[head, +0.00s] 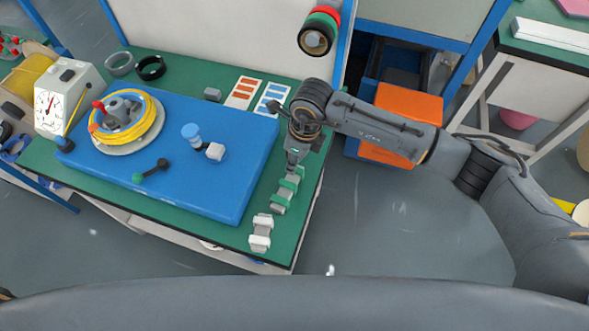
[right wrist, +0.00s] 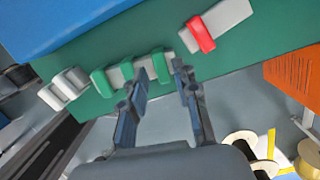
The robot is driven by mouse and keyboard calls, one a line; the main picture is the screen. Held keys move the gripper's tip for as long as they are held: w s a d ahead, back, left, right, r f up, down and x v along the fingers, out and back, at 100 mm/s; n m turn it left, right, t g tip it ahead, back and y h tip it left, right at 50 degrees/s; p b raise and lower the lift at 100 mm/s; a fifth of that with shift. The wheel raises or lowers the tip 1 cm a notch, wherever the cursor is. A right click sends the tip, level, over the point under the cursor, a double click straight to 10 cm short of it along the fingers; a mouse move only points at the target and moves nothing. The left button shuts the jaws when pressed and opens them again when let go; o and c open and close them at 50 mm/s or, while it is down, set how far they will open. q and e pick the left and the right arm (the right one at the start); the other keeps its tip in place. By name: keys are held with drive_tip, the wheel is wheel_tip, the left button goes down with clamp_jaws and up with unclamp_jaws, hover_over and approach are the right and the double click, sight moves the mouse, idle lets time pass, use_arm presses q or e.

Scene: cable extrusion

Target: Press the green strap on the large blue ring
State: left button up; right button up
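Grey pieces with green straps lie along the right edge of the green table. In the right wrist view one green strap (right wrist: 103,82) is at the left and another green strap (right wrist: 158,62) is just beyond and between my fingertips. The head view shows the nearer green strap (head: 279,202) below my gripper. My right gripper (head: 294,166) points down over this row. Its fingers (right wrist: 159,72) are open and apart; whether they touch the strap I cannot tell. No large blue ring is clear; a yellow cable coil (head: 150,126) sits on the blue board. My left gripper is out of view.
White-strapped pieces (head: 260,232) and a red-strapped piece (right wrist: 200,35) flank the green ones. The raised blue board (head: 220,170) holds a blue-topped knob (head: 191,133). A white gauge box (head: 65,98) stands left. An orange box (head: 400,110) is beyond the table.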

drive_tip(key=shift+f+b, duration=1.35)
drive_tip(key=shift+f, duration=0.15)
drive_tip(key=shift+r, duration=0.25)
clamp_jaws()
drive_tip(key=shift+r, duration=0.1)
wheel_tip(320, 180, up, 8)
drive_tip(key=p, duration=0.4)
idle(0.3)
drive_tip(key=shift+d, duration=0.1)
